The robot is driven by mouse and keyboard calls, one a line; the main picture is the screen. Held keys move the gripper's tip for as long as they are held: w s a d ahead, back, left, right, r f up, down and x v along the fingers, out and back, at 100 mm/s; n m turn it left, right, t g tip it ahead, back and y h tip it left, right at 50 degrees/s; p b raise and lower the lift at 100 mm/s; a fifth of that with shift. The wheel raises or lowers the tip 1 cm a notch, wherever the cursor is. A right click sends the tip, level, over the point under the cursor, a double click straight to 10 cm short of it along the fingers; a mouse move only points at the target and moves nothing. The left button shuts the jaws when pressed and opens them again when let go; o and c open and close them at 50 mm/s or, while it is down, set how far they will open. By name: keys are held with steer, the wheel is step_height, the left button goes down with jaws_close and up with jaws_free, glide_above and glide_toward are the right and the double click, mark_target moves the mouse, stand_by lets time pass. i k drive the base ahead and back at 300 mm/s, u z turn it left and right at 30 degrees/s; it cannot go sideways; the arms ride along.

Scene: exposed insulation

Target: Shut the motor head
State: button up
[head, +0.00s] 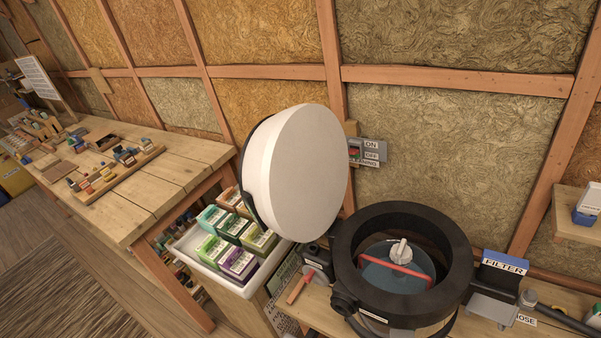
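The motor head (306,172) looks like a large white round lid with a pale flat face and a dark rim on its left side. It stands tilted up, nearly on edge, to the upper left of a black round drum (447,245). The drum's top is open. Inside it I see a blue-grey disc (393,272) with a red bar and a pale knob (401,251). A dark block (317,260) sits between the head and the drum. My gripper is not in view.
A red-handled piece (300,287) lies left of the drum. A blue FILTER box (505,262) and a hose (565,319) are at right. A white tray (192,262) of coloured boxes is at left. An ON/OFF switch (356,149) is on the wall behind.

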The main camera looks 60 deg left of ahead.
mark_target(293, 171)
steer(key=z, duration=1.35)
steer(key=k, duration=2.7)
steer(key=u, duration=1.6)
steer(key=i, duration=1)
steer(key=z, duration=0.1)
